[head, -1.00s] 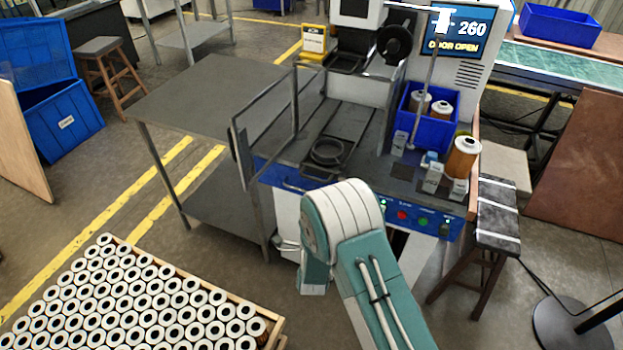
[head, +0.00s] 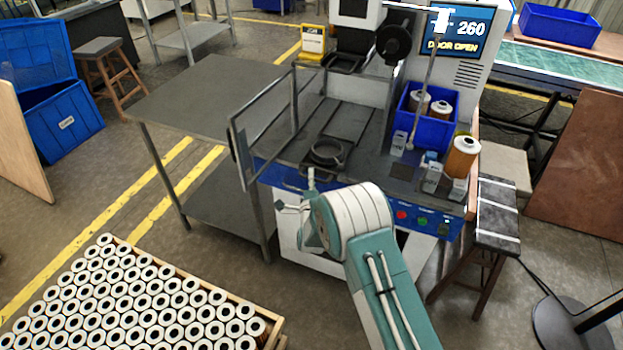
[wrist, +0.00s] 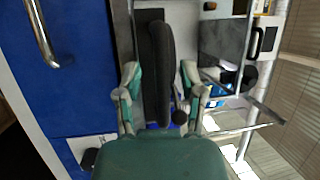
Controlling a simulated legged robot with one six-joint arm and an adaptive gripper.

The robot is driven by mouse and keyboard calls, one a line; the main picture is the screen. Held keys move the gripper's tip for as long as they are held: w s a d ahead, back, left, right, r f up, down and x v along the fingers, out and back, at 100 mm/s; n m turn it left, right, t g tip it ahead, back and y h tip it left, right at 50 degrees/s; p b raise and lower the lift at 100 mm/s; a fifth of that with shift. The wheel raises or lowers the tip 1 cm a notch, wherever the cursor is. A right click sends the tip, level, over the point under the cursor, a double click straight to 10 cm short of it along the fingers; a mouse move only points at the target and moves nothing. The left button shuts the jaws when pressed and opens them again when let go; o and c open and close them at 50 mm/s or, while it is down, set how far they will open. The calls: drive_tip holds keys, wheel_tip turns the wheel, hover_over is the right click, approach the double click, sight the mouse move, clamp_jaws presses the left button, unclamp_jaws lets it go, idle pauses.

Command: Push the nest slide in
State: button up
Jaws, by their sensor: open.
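The nest slide shows in the head view as a dark round ring nest (head: 328,153) on the machine's deck, near the front edge above the blue front panel. In the wrist view, a dark curved part (wrist: 161,60), which looks like the nest's ring, stands ahead between my fingers. My gripper (wrist: 160,78) is open, with one teal-and-grey finger on each side of that part. I cannot tell whether it touches. In the head view, my gripper is at the panel's top edge, just in front of the nest, partly hidden by my arm.
The machine door (head: 265,130) stands open left of the nest, and the display (head: 458,32) reads "DOOR OPEN". A blue bin (head: 428,130) with cartridges and a single cartridge (head: 462,158) stand at the right. A metal handle (wrist: 42,35) sits on the blue panel (wrist: 70,100).

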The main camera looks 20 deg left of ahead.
sight(318, 173)
clamp_jaws()
drive_tip(key=shift+w+d+f, duration=0.1)
drive_tip(key=shift+w, duration=1.05)
drive_tip(key=shift+w+d+f, duration=0.1)
drive_tip(key=shift+w, duration=1)
unclamp_jaws()
drive_tip(key=shift+r, duration=0.15)
drive_tip(key=shift+s, duration=0.1)
